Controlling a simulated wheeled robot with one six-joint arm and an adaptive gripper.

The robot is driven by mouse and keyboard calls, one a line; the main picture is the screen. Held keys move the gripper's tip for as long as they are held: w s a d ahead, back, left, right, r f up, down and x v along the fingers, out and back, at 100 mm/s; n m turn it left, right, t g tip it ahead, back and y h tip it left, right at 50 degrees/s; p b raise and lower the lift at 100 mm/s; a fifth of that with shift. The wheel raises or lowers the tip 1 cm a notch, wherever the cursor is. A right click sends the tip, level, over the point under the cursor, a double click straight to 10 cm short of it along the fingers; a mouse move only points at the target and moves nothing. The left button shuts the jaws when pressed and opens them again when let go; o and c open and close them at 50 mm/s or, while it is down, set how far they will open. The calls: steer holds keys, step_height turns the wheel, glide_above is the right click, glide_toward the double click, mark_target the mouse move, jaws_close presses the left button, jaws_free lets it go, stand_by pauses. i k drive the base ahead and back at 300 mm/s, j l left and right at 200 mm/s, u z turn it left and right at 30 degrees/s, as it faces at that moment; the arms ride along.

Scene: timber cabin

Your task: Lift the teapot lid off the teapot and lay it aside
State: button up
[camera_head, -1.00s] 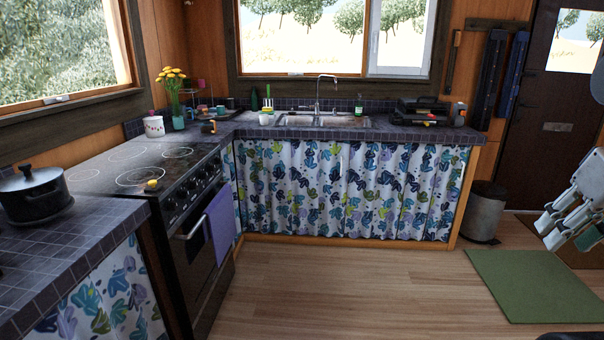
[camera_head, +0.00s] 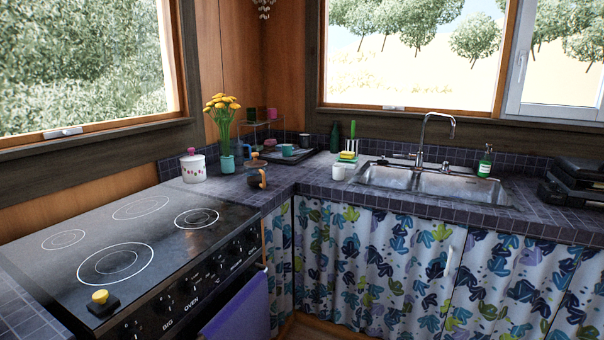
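A small dark pot with an orange-brown handle or rim (camera_head: 257,178) stands on the counter at the corner, right of the stove. It looks most like the teapot, but it is too small to tell for sure. A brownish top shows above it, and I cannot tell whether that is its lid. My gripper is not in view.
The black stove top (camera_head: 130,235) holds a small yellow-topped item (camera_head: 101,300). A vase of yellow flowers (camera_head: 226,150), a dark tray with cups (camera_head: 285,153), a white cup (camera_head: 338,172) and the sink (camera_head: 430,182) line the counter.

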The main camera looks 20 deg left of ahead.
mark_target(255, 162)
steer(key=i+u, duration=0.45)
steer(key=i, duration=0.15)
steer(key=i+l+u, duration=0.3)
steer(key=i+u, duration=0.15)
steer(key=i, duration=0.15)
steer(key=i+l+u, duration=0.1)
steer(key=i+u, duration=0.3)
steer(key=i+l+u, duration=0.2)
steer(key=u, duration=0.2)
steer(key=i+l+u, duration=0.65)
steer(key=u, duration=0.15)
steer(key=l, duration=0.05)
